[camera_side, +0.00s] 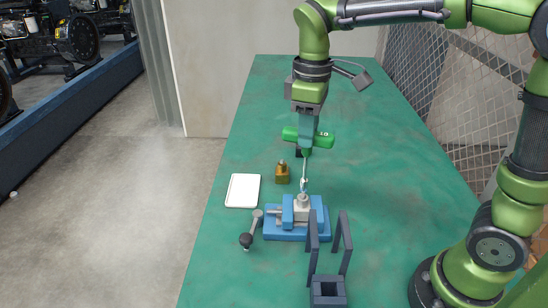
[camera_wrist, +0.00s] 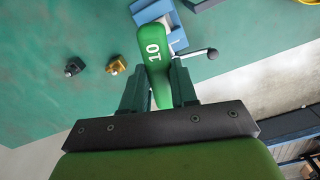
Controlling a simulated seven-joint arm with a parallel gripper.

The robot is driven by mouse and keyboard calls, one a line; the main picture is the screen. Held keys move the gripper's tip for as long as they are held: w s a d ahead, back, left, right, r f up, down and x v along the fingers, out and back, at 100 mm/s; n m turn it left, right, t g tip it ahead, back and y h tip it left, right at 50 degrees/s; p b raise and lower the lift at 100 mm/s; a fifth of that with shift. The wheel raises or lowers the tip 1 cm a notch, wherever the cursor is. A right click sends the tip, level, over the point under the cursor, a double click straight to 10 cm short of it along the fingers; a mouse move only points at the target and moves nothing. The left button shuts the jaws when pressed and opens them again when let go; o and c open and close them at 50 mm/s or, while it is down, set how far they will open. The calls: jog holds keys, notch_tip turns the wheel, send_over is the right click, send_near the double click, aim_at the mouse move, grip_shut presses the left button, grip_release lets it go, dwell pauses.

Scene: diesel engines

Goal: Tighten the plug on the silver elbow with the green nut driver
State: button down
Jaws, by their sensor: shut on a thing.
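My gripper (camera_side: 308,130) is shut on the green nut driver (camera_side: 322,139). In the wrist view, the fingers of my gripper (camera_wrist: 158,76) clasp the sides of the driver's green handle, marked 10 (camera_wrist: 152,50). The driver's thin shaft (camera_side: 304,168) points down, nearly upright. The silver elbow (camera_side: 302,203) is held in a blue vise (camera_side: 287,218). The shaft's lower end is at the top of the elbow, where a small pale plug (camera_side: 303,187) seems to be. I cannot tell whether the driver is seated on it. The elbow is hidden in the wrist view.
A brass fitting (camera_side: 282,175) stands behind the vise, and a dark fitting (camera_wrist: 74,67) stands beyond it. A white tray (camera_side: 243,191) lies at left. The vise's handle (camera_side: 247,240) sticks out front left. A dark upright rack (camera_side: 328,290) stands in front.

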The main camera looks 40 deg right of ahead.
jog(key=shift+r, duration=3.45)
